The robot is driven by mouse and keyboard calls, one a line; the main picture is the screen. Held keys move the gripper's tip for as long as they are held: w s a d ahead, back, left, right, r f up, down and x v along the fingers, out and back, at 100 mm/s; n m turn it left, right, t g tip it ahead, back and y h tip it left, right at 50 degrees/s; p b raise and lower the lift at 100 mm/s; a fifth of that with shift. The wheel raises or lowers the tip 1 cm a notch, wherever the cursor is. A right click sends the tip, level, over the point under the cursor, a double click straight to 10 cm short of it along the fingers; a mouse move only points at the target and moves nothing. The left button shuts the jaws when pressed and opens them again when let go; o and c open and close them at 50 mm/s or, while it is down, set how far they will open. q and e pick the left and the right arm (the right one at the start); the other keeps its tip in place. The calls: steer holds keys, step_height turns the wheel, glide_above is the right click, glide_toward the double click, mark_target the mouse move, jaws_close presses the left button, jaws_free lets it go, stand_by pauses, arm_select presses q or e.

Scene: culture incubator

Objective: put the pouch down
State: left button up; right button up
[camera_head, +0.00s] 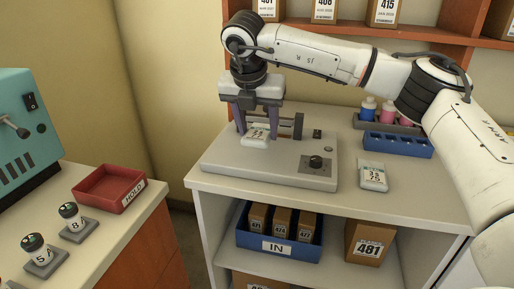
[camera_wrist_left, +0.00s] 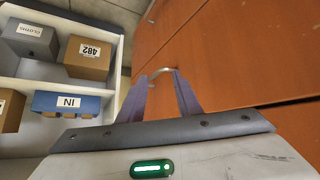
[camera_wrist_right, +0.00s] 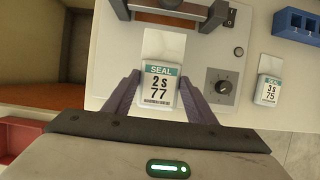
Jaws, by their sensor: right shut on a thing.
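My right gripper (camera_head: 257,128) is shut on a pouch (camera_head: 255,136) with a white top and a green-banded label. In the right wrist view the pouch (camera_wrist_right: 160,86) reads "SEAL 2 S 77" and sits between the two fingertips (camera_wrist_right: 160,98). It is over the grey sealer's (camera_head: 215,163) flat top, in front of the bar. I cannot tell whether it touches the surface. A second pouch (camera_head: 373,177), marked 75, lies on the counter right of the sealer. My left gripper (camera_wrist_left: 161,82) shows only in the left wrist view, fingers apart and empty, in front of orange drawers.
A blue rack (camera_head: 398,146) and small bottles (camera_head: 368,106) stand at the counter's back right. A red HOLD tray (camera_head: 108,186) sits on the left bench. Below are a blue IN bin (camera_head: 278,247) and a brown box (camera_head: 368,243). Bare counter surrounds the second pouch.

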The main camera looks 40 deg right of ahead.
mark_target(258, 160)
step_height(258, 160, down, 6)
steer(key=shift+r, duration=0.25)
steer(key=o, duration=1.1)
steer(key=shift+c, duration=0.2)
